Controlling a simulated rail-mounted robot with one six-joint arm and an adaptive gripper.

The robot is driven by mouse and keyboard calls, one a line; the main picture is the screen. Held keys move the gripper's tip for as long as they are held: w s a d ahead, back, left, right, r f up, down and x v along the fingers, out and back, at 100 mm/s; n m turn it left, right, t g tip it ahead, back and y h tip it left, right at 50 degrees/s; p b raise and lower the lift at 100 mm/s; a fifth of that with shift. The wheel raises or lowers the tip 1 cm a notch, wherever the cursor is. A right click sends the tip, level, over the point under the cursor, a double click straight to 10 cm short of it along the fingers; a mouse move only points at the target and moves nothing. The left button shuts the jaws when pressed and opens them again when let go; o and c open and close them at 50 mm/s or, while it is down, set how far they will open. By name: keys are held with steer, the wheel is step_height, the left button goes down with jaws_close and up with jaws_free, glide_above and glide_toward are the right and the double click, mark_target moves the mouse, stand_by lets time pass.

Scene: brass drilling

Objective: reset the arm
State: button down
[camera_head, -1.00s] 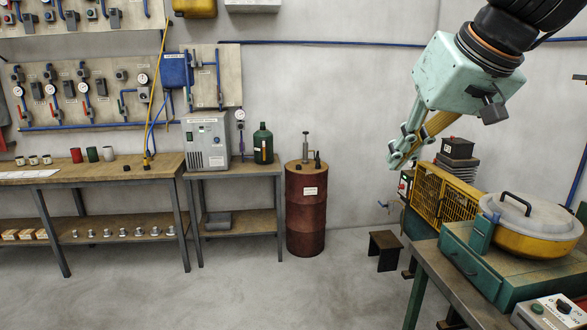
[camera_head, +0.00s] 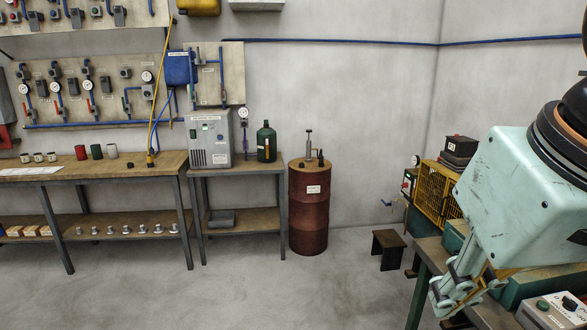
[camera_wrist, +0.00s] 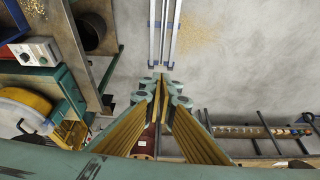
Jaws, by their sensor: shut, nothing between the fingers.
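My gripper (camera_head: 455,290) is at the lower right of the head view, a pale green housing with jointed fingers pointing down and left. Its fingertips are in front of the edge of the workbench at the right. In the wrist view the two fingers (camera_wrist: 163,72) come together at the upper middle, shut with nothing between them. Grey floor shows beyond the fingertips there.
The green-framed workbench at the right bears a control box (camera_head: 551,312) and a yellow guard (camera_head: 436,190) stands behind. A red drum (camera_head: 309,215) and a small dark stool (camera_head: 388,250) stand at the wall. A wooden bench (camera_head: 100,172) lines the left. The middle floor is clear.

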steer(key=s+d+f, duration=0.1)
steer(key=s+f, duration=0.2)
steer(key=s, duration=0.2)
steer(key=shift+s+d+f+m+g+h, duration=0.2)
steer(key=shift+s+f+m+g+h, duration=0.1)
steer(key=shift+f, duration=0.05)
